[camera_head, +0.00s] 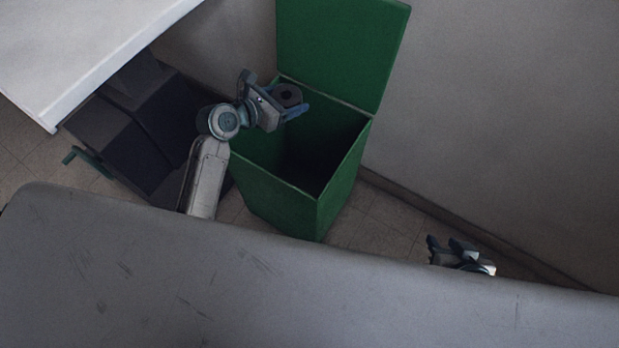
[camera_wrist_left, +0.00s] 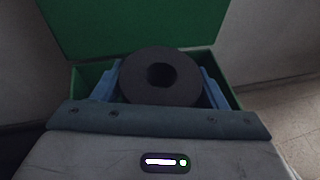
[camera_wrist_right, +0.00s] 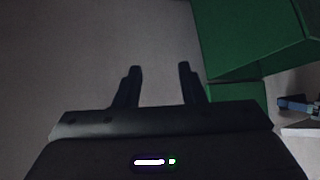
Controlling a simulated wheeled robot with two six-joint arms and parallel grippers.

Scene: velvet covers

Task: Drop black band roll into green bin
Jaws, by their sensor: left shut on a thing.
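The black band roll (camera_head: 288,94) is a dark ring with a hole, held between the blue fingers of my left gripper (camera_head: 290,103). In the left wrist view the roll (camera_wrist_left: 160,76) sits between both fingers. The green bin (camera_head: 272,201) stands open with its lid (camera_head: 342,45) raised against the wall. My left gripper is over the back left part of the bin's opening, with the roll above it. My right gripper (camera_head: 452,247) is at the lower right, apart from the bin; in the right wrist view its fingers (camera_wrist_right: 160,85) are spread with nothing between them.
A white tabletop (camera_head: 85,45) fills the upper left. A dark box-like object (camera_head: 140,130) stands on the floor left of the bin. A grey surface (camera_head: 250,290) crosses the front. A wall rises behind the bin, and floor shows to its right.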

